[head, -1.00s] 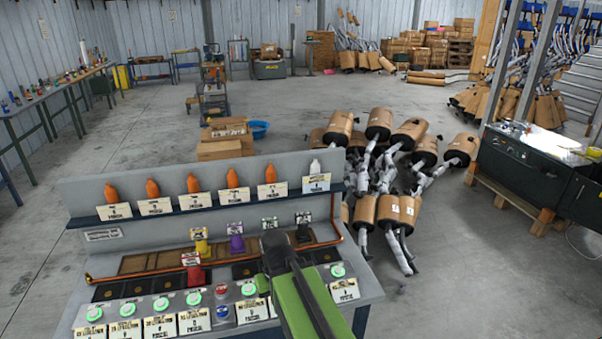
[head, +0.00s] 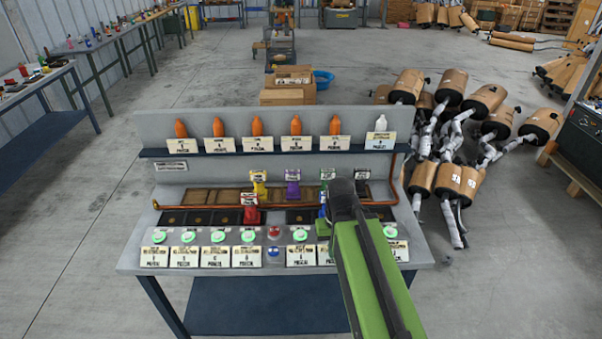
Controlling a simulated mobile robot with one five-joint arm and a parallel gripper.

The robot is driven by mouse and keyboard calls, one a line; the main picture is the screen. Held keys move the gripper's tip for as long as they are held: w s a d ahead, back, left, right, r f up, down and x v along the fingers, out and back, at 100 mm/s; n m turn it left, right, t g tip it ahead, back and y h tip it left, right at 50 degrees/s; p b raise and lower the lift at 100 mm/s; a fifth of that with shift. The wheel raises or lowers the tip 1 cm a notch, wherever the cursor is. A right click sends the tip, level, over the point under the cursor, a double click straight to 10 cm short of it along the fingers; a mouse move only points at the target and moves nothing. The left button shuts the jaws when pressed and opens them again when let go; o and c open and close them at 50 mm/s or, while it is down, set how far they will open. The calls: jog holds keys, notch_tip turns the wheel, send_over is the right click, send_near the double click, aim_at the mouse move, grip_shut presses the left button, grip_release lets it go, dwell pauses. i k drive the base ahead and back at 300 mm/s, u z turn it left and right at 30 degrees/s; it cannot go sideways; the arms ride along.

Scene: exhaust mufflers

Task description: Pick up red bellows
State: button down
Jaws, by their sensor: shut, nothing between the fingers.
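The red bellows (head: 251,214) stands upright in the row of dark squares on the bench panel, left of my gripper, with a small label card above it. My gripper (head: 341,200) is the dark end of my green arm, over the right part of the panel. It is shut and empty, apart from the red bellows. Its fingertips are hard to make out. A yellow bellows (head: 259,186) and a purple bellows (head: 292,190) stand in the brown row behind. A blue piece (head: 322,206) is partly hidden beside my gripper.
The bench (head: 150,258) has a front row of green-lit buttons (head: 219,237) with label cards. Several orange bottles (head: 257,127) and a white one (head: 381,124) stand on its rear shelf. A copper pipe (head: 400,180) frames the panel. Mufflers (head: 455,182) lie on the floor right.

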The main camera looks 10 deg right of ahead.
aim_at(250, 201)
jog(key=u, duration=0.75)
jog(key=k, duration=0.15)
jog(key=u, duration=3.3)
jog(key=k, duration=0.55)
jog(key=z, duration=4.25)
jog(key=i, duration=0.15)
jog(key=u, duration=2.4)
jog(key=i, duration=0.95)
jog(key=u, duration=0.05)
